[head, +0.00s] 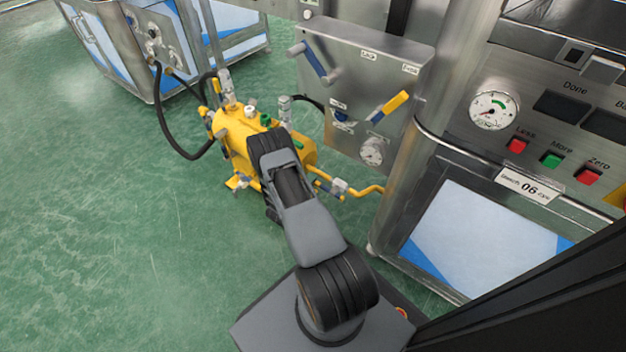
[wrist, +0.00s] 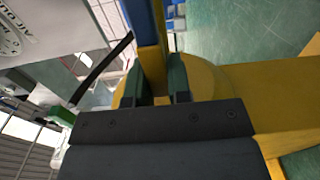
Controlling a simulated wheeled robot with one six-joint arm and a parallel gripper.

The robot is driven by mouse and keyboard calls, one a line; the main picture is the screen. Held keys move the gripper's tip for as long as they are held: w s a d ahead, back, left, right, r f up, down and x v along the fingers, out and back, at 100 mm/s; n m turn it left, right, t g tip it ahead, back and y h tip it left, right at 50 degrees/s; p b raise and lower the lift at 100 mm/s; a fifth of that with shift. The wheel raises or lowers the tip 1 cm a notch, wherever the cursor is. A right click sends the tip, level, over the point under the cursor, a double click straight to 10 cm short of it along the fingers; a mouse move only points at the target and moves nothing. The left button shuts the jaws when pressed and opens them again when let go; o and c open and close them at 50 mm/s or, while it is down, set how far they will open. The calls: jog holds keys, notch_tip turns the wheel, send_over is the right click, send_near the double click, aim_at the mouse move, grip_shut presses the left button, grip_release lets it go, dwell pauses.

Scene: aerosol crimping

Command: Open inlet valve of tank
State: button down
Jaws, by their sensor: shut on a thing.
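The yellow tank (head: 236,135) stands on the floor left of centre in the head view, with fittings on top and a yellow pipe at its right side. My arm covers part of it. In the wrist view the tank's yellow body (wrist: 215,85) lies just beyond my fingers. My gripper (wrist: 157,78) is shut on a narrow yellow and blue valve handle (wrist: 152,58), which rises between the two dark green fingers. My gripper is hidden behind my arm in the head view. I cannot tell from these views how far the valve is turned.
A steel panel (head: 345,60) with blue and yellow levers and a gauge stands behind the tank. A steel machine (head: 405,185) with buttons is close on the right. A blue and white cart (head: 115,75) with a black hose is at the back left. Green floor is clear at left.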

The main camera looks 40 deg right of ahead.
jog(key=shift+s+f, duration=0.1)
jog(key=c, duration=1.1)
grip_release()
jog(key=shift+o, duration=0.2)
jog(key=s+a+p, duration=0.2)
jog(key=a+p, duration=0.1)
jog(key=a, duration=1)
jog(key=shift+a, duration=0.35)
